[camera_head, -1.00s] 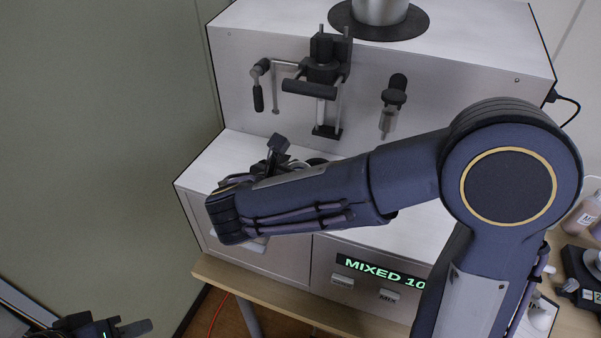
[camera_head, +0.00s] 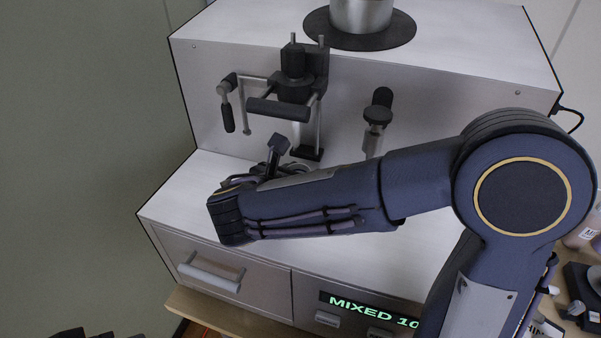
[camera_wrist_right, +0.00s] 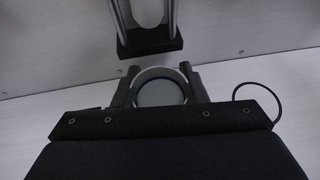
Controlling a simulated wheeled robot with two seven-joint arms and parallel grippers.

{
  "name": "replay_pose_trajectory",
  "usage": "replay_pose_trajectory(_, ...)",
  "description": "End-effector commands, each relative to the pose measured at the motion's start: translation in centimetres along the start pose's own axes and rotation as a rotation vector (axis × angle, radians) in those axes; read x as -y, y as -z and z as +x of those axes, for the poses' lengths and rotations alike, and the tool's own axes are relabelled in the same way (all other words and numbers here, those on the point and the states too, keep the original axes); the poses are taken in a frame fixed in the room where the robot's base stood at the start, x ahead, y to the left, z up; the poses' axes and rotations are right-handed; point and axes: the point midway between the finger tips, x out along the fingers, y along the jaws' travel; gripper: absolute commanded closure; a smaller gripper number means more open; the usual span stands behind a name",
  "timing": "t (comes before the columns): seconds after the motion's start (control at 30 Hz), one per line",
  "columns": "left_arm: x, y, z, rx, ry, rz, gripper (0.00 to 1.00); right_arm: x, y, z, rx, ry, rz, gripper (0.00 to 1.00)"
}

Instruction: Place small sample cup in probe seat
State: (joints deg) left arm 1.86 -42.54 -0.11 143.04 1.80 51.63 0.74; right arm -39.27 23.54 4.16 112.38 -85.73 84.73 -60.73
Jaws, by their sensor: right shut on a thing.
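The small sample cup (camera_wrist_right: 162,90) shows in the right wrist view as a round pale rim with a grey inside. My right gripper (camera_wrist_right: 160,80) is shut on it, one dark finger on each side. In the head view my right gripper (camera_head: 290,168) is over the analyser's ledge, below the lever press, and my own forearm hides the cup. A black block (camera_head: 307,153) at the foot of the press, probably the probe seat, also shows just beyond the cup in the wrist view (camera_wrist_right: 150,42). Only a dark tip of my left gripper (camera_head: 95,333) shows at the bottom edge.
The press has a horizontal handle (camera_head: 278,110) and a side crank (camera_head: 227,105) above the ledge. A black-topped nozzle (camera_head: 378,115) is on the front panel to the right. The ledge's left part (camera_head: 185,190) is clear. A drawer handle (camera_head: 210,277) sticks out below it.

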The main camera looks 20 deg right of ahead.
Motion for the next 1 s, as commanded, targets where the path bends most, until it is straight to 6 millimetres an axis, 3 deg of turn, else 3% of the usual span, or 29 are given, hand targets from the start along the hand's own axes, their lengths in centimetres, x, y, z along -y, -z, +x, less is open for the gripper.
replay_pose_trajectory(0.53,0.24,-0.25,0.51,0.000,0.000,0.000,0.64,0.00,0.70,0.24,0.001,-0.002,-0.001,0.89)
replay_pose_trajectory(0.57,0.21,-0.21,0.44,0.000,0.000,0.000,0.64,0.01,0.62,0.21,0.000,-0.002,-0.001,0.58)
replay_pose_trajectory(0.7,0.20,-0.21,0.43,-0.001,0.000,0.000,0.64,0.01,0.60,0.20,0.000,-0.002,0.000,0.40)
replay_pose_trajectory(1.0,0.15,-0.16,0.32,0.000,0.000,0.000,0.64,0.01,0.40,0.12,0.000,-0.002,0.000,0.40)
